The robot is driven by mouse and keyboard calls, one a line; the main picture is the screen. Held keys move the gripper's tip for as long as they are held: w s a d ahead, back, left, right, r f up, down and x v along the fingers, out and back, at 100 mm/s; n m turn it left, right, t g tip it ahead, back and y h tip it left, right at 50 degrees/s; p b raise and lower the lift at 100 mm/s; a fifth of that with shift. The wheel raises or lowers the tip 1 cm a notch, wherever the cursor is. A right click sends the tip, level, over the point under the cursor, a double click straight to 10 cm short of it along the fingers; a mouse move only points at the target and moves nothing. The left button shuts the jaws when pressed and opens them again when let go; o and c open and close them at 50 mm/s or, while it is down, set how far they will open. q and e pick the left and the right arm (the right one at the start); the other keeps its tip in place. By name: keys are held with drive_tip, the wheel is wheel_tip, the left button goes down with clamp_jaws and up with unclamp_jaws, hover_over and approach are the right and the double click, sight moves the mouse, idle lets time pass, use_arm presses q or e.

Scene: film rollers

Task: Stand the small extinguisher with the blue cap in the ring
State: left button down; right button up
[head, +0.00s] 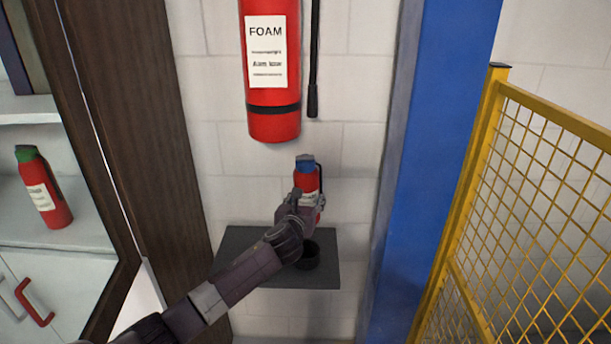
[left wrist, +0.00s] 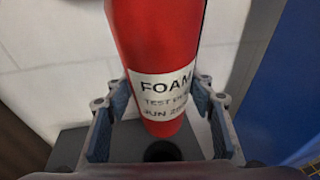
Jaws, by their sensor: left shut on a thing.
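The small red extinguisher with the blue cap (head: 306,177) is upright, held in my left gripper (head: 304,200). In the left wrist view its red body (left wrist: 155,40) with a white FOAM label stands between the two fingers of the left gripper (left wrist: 160,100). Its base is above the grey shelf (head: 320,273). The black ring (head: 309,262) sits on that shelf, partly hidden by my gripper and wrist. The ring also shows as a dark round opening in the left wrist view (left wrist: 162,152), just below the extinguisher's base. My right gripper is not in view.
A large FOAM extinguisher (head: 272,80) hangs on the wall above the shelf. A blue column (head: 430,150) and a yellow mesh fence (head: 530,200) stand to the right. At the left, a cabinet holds a green-capped extinguisher (head: 44,190), beside a dark brown door (head: 135,110).

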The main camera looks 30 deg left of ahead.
use_arm(q)
drive_tip(key=shift+m+g+h, duration=0.5)
drive_tip(key=shift+g+h, duration=0.3)
wheel_tip(320, 180, down, 5)
drive_tip(key=p, duration=0.6)
drive_tip(key=shift+s+a, duration=0.1)
drive_tip(key=shift+s+f, duration=0.15)
drive_tip(key=shift+f, duration=0.5)
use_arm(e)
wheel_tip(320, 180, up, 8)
use_arm(q)
wheel_tip(320, 180, down, 7)
drive_tip(key=b, duration=0.7)
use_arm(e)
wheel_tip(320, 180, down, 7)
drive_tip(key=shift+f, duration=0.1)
use_arm(q)
drive_tip(key=shift+f+b, duration=0.3)
drive_tip(key=shift+f, duration=0.15)
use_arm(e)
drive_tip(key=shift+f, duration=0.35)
